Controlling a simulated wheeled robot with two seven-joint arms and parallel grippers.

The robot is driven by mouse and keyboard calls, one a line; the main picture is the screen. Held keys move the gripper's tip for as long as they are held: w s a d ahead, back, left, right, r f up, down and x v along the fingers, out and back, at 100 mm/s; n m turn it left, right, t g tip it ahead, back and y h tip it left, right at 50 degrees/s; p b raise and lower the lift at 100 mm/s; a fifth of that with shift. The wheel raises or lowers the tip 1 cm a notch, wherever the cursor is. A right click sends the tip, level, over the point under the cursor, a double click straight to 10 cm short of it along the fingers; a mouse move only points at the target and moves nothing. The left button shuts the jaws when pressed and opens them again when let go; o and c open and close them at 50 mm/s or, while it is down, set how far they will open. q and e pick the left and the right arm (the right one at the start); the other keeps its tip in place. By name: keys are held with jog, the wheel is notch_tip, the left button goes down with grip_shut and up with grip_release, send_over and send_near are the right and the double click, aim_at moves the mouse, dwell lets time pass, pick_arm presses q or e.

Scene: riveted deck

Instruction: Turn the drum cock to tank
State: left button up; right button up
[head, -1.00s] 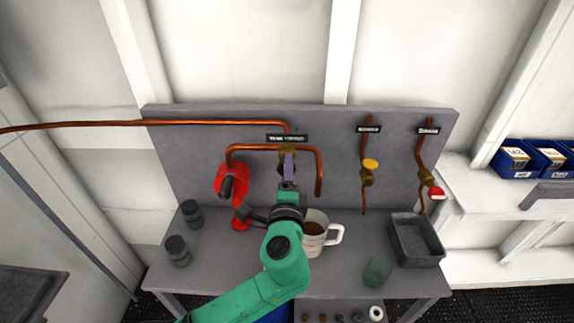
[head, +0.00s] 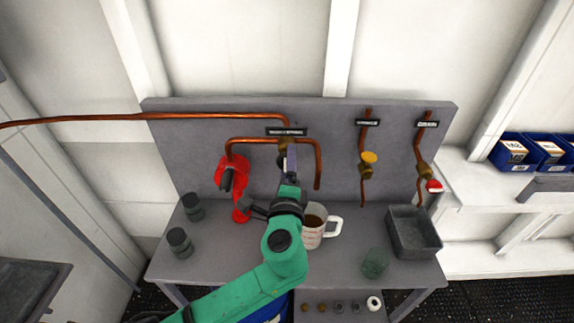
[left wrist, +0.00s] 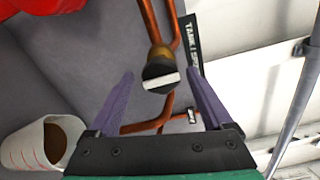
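The drum cock (left wrist: 160,77) is a brass valve with a round dark knob and a pale bar across its face. It sits on the copper pipework below a black label (head: 287,132) on the grey panel. In the head view it is mostly hidden behind my left gripper (head: 291,160). In the left wrist view my left gripper (left wrist: 160,72) is open, with its two purple fingers on either side of the knob and a visible gap on both sides. The label (left wrist: 193,48) beside the cock reads "TANK" at one end. My right gripper is not in view.
A red hand pump (head: 233,180) stands left of the gripper. A measuring jug (head: 312,232) with brown liquid stands beneath. Two other cocks, one yellow (head: 369,157) and one red (head: 434,186), are at right. A grey tray (head: 414,246), green glass (head: 375,263) and dark jars (head: 179,242) stand on the bench.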

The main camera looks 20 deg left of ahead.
pick_arm(q)
jog(key=b+v, duration=0.5)
jog(key=v, duration=0.9)
jog(key=shift+s, duration=0.25)
jog(key=shift+d, duration=0.1)
